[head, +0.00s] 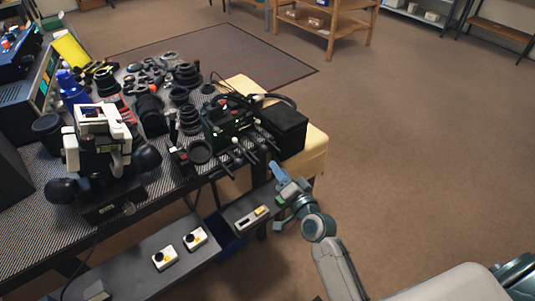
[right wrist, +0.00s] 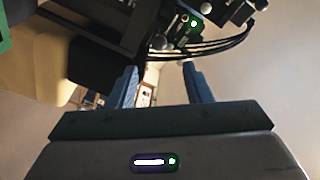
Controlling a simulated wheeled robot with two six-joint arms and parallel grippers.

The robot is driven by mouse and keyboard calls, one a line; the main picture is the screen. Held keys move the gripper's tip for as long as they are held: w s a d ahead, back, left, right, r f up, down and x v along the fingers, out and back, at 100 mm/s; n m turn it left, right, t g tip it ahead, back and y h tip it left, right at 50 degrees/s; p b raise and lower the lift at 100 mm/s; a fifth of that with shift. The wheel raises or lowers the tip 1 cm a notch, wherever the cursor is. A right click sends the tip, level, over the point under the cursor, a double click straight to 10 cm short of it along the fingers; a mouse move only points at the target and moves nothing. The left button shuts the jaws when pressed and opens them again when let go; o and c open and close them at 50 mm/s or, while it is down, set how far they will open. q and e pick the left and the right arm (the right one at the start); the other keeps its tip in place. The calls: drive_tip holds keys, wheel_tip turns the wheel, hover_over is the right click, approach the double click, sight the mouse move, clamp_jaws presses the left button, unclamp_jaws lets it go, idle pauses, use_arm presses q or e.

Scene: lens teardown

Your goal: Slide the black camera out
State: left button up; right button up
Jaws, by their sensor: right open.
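A dark assembly with green lights (head: 228,128) stands near the right end of the patterned table, with a plain black box (head: 287,124) beside it. I cannot tell for certain which dark item is the black camera. My right gripper (head: 279,198) is below and just right of this assembly, off the table's front edge. Its two blue fingers are apart and empty, as the right wrist view (right wrist: 160,82) also shows. There, dark parts with cables and a green light (right wrist: 194,23) lie beyond the fingertips. My left gripper is not in view.
Lens rings (head: 189,118) and other dark parts crowd the table (head: 45,228). A white-and-black device (head: 104,137) stands at the left. A lower grey shelf (head: 137,274) holds white boxes (head: 195,239). A yellow pad (head: 316,146) borders the right end. Open floor lies right.

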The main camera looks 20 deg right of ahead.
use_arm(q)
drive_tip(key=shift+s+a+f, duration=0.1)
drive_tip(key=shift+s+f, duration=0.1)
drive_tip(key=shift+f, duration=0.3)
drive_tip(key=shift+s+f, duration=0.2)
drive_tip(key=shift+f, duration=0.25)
use_arm(e)
drive_tip(key=w+a, duration=0.1)
drive_tip(key=w, duration=0.7)
drive_tip(key=shift+w+a, duration=0.15)
drive_tip(key=shift+w, duration=0.15)
drive_tip(key=shift+c, duration=1.2)
clamp_jaws()
